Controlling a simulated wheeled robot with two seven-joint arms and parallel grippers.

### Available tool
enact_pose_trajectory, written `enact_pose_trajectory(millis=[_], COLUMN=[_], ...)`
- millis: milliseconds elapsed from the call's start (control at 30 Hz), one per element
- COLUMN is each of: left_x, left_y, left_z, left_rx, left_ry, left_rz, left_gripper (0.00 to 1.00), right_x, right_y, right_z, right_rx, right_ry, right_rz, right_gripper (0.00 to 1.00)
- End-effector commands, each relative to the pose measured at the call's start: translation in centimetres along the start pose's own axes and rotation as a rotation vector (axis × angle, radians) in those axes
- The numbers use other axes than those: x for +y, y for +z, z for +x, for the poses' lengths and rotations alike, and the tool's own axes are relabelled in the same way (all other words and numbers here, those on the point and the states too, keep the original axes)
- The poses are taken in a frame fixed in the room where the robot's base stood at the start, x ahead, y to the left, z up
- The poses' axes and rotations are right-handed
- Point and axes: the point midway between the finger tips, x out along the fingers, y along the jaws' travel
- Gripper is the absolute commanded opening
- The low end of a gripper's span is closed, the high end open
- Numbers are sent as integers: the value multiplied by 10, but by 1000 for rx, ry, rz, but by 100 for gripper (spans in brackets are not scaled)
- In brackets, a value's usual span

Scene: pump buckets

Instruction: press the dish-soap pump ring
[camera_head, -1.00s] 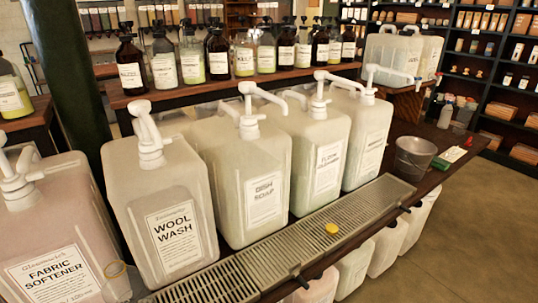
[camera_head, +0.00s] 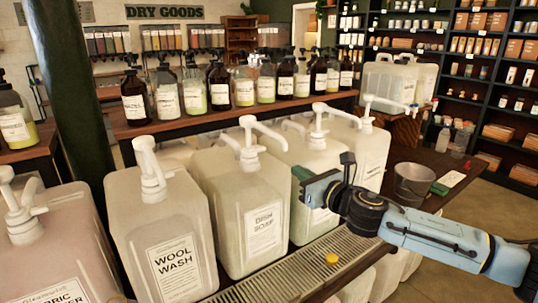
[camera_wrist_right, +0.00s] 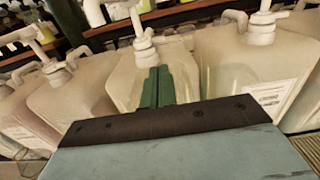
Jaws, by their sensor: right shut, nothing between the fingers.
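The white dish-soap bucket (camera_head: 232,215) stands in the row in the head view, with its label facing front. Its white pump (camera_head: 249,150) rises from the top, with the spout pointing right. My right gripper (camera_head: 298,174) comes in from the right, at the front right of this bucket and below the pump top. Its green fingers are shut and empty. In the right wrist view the shut fingers (camera_wrist_right: 157,85) stand in front of a white bucket; I cannot tell which one. I cannot tell whether they touch it. My left gripper is not in view.
The wool-wash bucket (camera_head: 160,240) stands left of the dish soap. Another pump bucket (camera_head: 315,150) stands to the right, partly hidden by my gripper. A slatted drip tray (camera_head: 300,275) with a yellow disc (camera_head: 332,259) runs along the front. A metal pail (camera_head: 411,182) is farther right.

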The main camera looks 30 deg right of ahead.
Motion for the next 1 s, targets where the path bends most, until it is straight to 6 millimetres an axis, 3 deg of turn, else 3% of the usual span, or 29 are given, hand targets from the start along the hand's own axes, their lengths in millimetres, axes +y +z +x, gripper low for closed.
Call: enact_pose_trajectory(millis=[267, 433, 1000], left_x=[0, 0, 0], left_y=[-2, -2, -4], left_z=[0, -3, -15], left_rx=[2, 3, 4], left_ry=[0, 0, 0], left_rz=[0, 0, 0], left_gripper=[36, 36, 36], right_x=[0, 0, 0], right_y=[-1, 0, 0], right_z=[1, 12, 108], right_rx=[1, 0, 0], right_ry=[-1, -2, -3], right_rz=[4, 7, 9], right_gripper=[0, 0, 0])
